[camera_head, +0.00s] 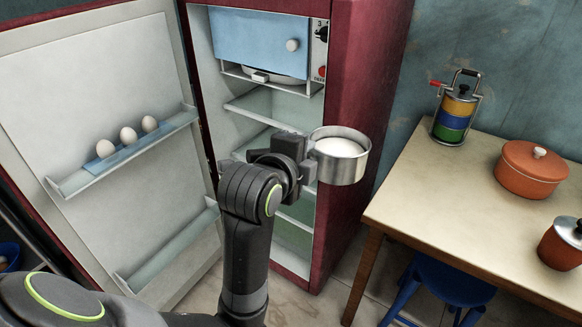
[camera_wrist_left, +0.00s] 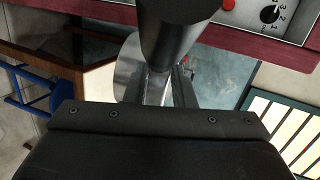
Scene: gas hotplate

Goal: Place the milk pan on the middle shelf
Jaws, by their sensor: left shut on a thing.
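A small metal milk pan (camera_head: 341,168) with white milk inside is held upright in front of the open fridge's right side wall. My left gripper (camera_head: 308,162) is shut on its handle, which my fingers mostly hide. In the left wrist view part of the pan (camera_wrist_left: 128,66) shows behind a dark cylindrical part and the gripper (camera_wrist_left: 165,90). The fridge (camera_head: 350,60) is dark red and stands open. Its glass shelves (camera_head: 262,104) show behind my wrist, and the middle one is partly hidden by my arm. My right gripper is not in view.
The open fridge door (camera_head: 100,70) at left has a rack with three eggs (camera_head: 128,136). A blue freezer flap (camera_head: 262,36) is at the top. At right a table (camera_head: 425,190) holds orange pots (camera_head: 530,172) and a tiffin carrier (camera_head: 455,115). A blue stool (camera_head: 450,283) stands below.

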